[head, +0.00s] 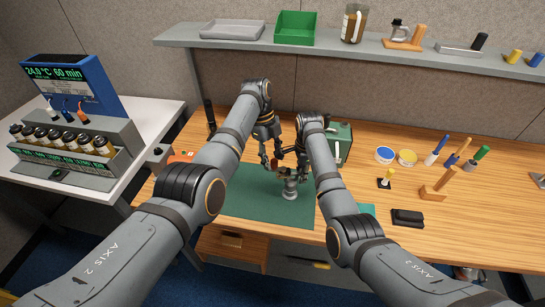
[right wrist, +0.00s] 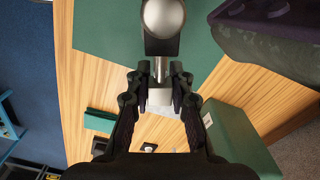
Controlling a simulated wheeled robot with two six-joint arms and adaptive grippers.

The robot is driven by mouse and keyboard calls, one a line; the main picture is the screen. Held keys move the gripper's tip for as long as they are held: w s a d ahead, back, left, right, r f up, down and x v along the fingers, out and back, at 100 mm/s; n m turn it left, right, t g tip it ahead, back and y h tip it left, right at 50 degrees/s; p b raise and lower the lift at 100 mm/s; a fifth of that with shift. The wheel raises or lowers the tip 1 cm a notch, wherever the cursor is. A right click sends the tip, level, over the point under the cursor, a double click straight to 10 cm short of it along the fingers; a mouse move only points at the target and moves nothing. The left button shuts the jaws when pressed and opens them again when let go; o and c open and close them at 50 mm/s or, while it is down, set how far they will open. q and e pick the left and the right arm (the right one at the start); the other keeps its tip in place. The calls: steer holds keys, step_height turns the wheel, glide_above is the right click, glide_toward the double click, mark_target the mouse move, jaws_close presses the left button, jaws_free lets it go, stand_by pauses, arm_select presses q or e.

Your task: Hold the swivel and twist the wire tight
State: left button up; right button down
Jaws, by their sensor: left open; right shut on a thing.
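My left gripper (head: 268,162) is above the green mat, left of my right gripper (head: 291,168); its jaws are open. A small red part (head: 275,163) shows close to its fingertips. My right gripper also shows in its wrist view (right wrist: 160,92), shut on a small silver metal piece (right wrist: 160,97) that appears to be the swivel. A grey post (head: 291,190) with a rounded silver top (right wrist: 163,16) stands on the mat just by it. The wire cannot be made out, and the arms hide part of the work spot.
The green mat (head: 245,197) lies on the wooden table. A green box (head: 342,140) stands behind my right arm. A shelf (head: 375,48) spans the back; a jar rack (head: 65,150) stands left.

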arm_select(q)
steer(key=shift+r, duration=3.05)
steer(key=shift+c, duration=0.3)
steer(key=n, duration=0.5)
steer(key=shift+w+a+f+n+h, duration=0.1)
steer(key=shift+w+a+n+h, duration=0.05)
steer(key=shift+a+n+h, duration=0.15)
steer(key=a+m+h, duration=0.1)
steer(key=m, duration=1.1)
steer(key=a+m+h, duration=0.1)
steer(key=m, duration=1)
steer(key=a+m+h, duration=0.1)
steer(key=m, duration=1.1)
steer(key=shift+w+a+m+t, duration=0.2)
steer(key=shift+w+m+t, duration=0.1)
steer(key=shift+w, duration=0.05)
steer(key=shift+f, duration=0.1)
